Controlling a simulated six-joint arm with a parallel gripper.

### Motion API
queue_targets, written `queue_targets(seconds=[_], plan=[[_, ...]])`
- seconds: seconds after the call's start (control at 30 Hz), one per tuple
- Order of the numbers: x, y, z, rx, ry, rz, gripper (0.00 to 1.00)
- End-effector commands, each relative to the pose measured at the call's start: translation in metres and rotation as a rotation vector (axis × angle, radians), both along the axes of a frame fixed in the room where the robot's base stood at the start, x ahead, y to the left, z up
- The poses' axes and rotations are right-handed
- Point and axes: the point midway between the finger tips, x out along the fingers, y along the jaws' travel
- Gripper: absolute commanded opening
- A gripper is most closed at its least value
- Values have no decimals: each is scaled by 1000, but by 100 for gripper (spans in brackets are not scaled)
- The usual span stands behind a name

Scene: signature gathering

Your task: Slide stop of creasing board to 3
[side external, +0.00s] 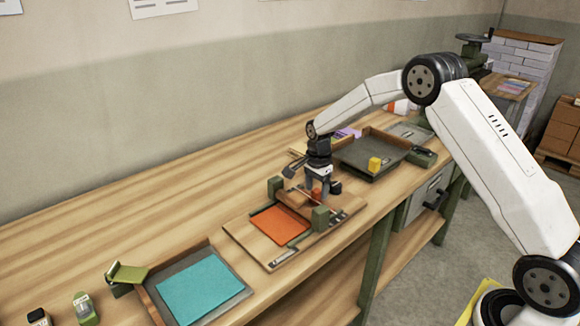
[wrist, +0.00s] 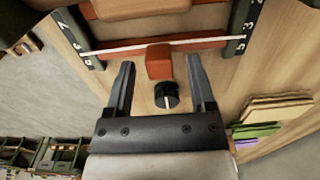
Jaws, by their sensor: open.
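The creasing board (side external: 250,237) lies on the bench with an orange sheet (side external: 280,226) on it and green blocks (side external: 321,217) at its sides. In the wrist view a red stop bar (wrist: 115,47) spans between green side rails (wrist: 243,22) with white scale numerals; I cannot tell which mark it stands at. A red tab (wrist: 159,63) sticks out from the bar's middle, with a black knob (wrist: 166,96) behind it. My gripper (wrist: 160,66) is open, a finger on each side of the tab with visible gaps. In the side view my gripper (side external: 318,192) is low over the board's far end.
A tray with a teal sheet (side external: 197,288) stands at the near left. A dark tray (side external: 360,158) with a yellow block (side external: 375,164) stands beyond the board. Stacked coloured sheets (wrist: 262,115) lie at right in the wrist view.

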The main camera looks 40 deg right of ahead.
Motion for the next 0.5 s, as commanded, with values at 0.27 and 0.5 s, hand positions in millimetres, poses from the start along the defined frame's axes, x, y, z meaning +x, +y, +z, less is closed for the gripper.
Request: queue_targets(seconds=[0.27, 0.5], plan=[[0, 0, 35, -1, -3, 0, 71], [0, 0, 61, 0, 0, 0, 71]])
